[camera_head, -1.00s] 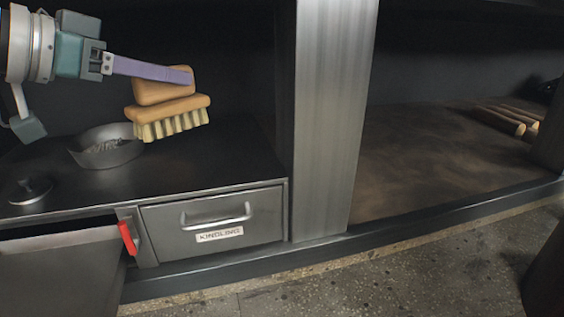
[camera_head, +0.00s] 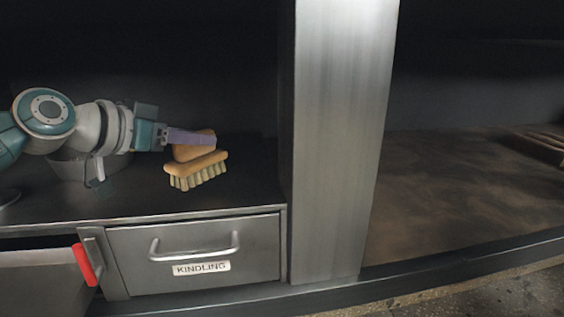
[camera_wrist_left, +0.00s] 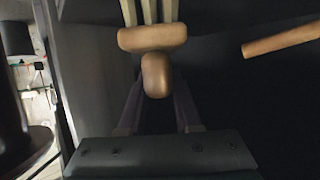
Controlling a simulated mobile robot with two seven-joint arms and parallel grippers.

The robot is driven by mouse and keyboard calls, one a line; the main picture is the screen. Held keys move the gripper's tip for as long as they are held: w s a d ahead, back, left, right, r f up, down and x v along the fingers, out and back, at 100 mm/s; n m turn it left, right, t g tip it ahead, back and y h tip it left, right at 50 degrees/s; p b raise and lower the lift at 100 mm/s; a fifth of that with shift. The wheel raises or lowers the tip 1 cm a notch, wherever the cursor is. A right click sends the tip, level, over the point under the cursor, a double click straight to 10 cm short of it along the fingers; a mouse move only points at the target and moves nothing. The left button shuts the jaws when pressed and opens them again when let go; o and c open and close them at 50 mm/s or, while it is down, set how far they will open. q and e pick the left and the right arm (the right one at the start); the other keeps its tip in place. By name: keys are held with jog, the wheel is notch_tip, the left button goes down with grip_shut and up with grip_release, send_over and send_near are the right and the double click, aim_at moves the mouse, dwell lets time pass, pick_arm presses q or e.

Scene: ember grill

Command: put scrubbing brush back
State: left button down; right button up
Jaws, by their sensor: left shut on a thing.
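The scrubbing brush (camera_head: 196,162) has a tan wooden body and pale bristles that point down. It is over the dark shelf top (camera_head: 235,198) above the kindling drawer, in the left bay; I cannot tell whether the bristles touch the shelf. My left gripper (camera_head: 202,139), with purple fingers, is shut on the brush's wooden grip. In the left wrist view the rounded grip end (camera_wrist_left: 156,75) sits between the fingers (camera_wrist_left: 158,100), with the bristles beyond. My right gripper is not in view.
A metal pan (camera_head: 68,168) stands partly hidden behind my left arm. The kindling drawer (camera_head: 195,252) is shut; a red handle (camera_head: 84,264) is left of it. A steel post (camera_head: 340,140) separates the bays. Wooden sticks (camera_head: 540,146) lie in the right bay.

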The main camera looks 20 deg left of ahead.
pick_arm(q)
notch_tip(320, 180, down, 3)
jog(key=shift+w+r+b, duration=0.15)
jog(key=shift+b, duration=0.6)
jog(key=shift+r, duration=0.15)
jog(key=shift+f, duration=0.2)
jog(key=c, duration=0.6)
grip_release()
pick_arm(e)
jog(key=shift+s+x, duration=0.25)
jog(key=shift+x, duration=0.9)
pick_arm(q)
jog(key=shift+r, duration=0.15)
